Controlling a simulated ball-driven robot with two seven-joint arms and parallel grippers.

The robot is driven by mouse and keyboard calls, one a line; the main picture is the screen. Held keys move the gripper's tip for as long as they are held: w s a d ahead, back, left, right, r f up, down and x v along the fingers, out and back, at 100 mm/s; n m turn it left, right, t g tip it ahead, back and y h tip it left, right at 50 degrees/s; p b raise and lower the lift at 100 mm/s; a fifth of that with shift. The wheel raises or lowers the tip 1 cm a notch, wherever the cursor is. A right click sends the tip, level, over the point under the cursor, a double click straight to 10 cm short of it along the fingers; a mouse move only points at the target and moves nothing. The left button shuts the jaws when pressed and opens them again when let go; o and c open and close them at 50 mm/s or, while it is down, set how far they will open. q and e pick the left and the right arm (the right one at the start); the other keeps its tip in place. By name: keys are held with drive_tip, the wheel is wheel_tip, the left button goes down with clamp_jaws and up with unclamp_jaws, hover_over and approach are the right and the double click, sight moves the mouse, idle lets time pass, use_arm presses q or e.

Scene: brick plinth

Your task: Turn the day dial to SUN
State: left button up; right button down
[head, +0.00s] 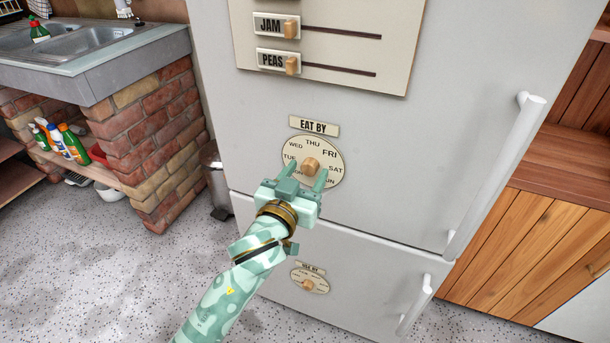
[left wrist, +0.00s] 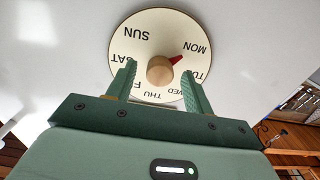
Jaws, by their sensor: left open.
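The day dial (head: 326,158) is a cream disc on the white fridge door under an EAT BY label (head: 314,126). It also shows in the left wrist view (left wrist: 140,35), upside down. Its round wooden knob (head: 310,166) has a red pointer (left wrist: 176,59) directed at MON. SUN shows at the upper left of the disc in the left wrist view. My left gripper (head: 306,172) is open in front of the dial, one finger on each side of the knob (left wrist: 160,70), with gaps visible. The fingers hide part of the lettering. My right gripper is not in view.
A smaller dial (head: 318,279) sits on the lower fridge door. A panel with JAM and PEAS sliders (head: 330,55) is above. Vertical door handles (head: 495,175) stand out at the right. A brick plinth (head: 160,145) with a sink and a bin (head: 217,185) are at the left.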

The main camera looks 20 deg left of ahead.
use_arm(q)
drive_tip(key=c, duration=1)
drive_tip(key=shift+r+p, duration=0.15)
drive_tip(key=shift+p, duration=0.15)
